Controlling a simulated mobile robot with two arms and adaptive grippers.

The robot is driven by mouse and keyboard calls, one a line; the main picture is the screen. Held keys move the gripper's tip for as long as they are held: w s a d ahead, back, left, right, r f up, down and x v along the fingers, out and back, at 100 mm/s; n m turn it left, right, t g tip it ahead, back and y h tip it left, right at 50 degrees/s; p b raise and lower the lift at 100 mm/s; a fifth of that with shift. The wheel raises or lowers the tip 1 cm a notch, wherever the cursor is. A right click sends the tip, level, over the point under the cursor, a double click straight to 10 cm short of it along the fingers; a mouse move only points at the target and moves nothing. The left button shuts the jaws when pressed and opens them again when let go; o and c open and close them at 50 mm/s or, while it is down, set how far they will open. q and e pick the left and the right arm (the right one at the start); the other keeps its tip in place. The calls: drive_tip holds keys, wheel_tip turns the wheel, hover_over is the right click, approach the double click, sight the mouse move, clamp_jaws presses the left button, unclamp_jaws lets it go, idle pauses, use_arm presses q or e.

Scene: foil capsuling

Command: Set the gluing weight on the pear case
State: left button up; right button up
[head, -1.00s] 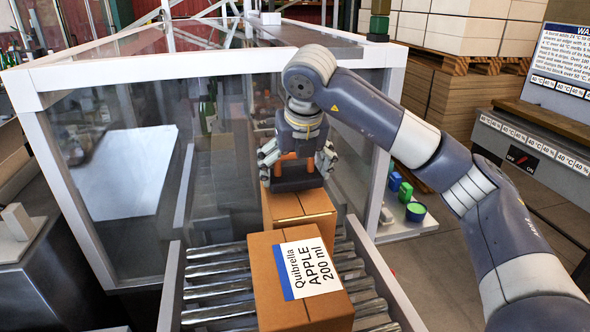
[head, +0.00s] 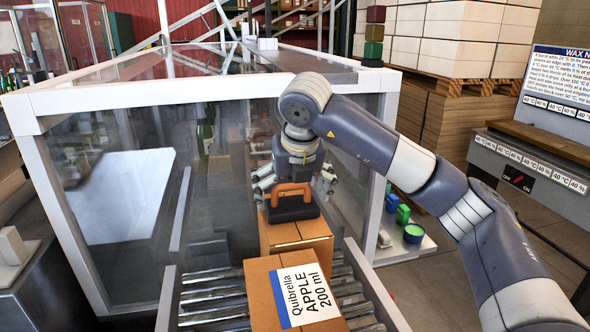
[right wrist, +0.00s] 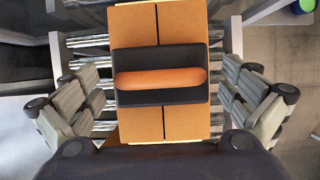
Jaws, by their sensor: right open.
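The gluing weight, a dark block with an orange handle (head: 290,191), sits on top of the rear cardboard case (head: 296,235), which I take to be the pear case; its label is not visible. In the right wrist view the weight (right wrist: 160,95) lies across the case's centre seam (right wrist: 135,30), its handle crosswise. My right gripper (head: 296,183) is open above the weight. In the right wrist view its fingers (right wrist: 160,98) stand wide apart on both sides, clear of the handle. My left gripper is not in view.
A case labelled Quibrella APPLE 200 ml (head: 262,290) stands in front on the roller conveyor (head: 215,300). A clear-walled, white-framed enclosure (head: 60,110) surrounds the rear case's far side. Green and blue items (head: 403,214) lie on a shelf at right.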

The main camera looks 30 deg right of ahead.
drive_tip(key=b+v, duration=0.1)
drive_tip(key=v, duration=1.1)
drive_tip(key=shift+r, duration=0.25)
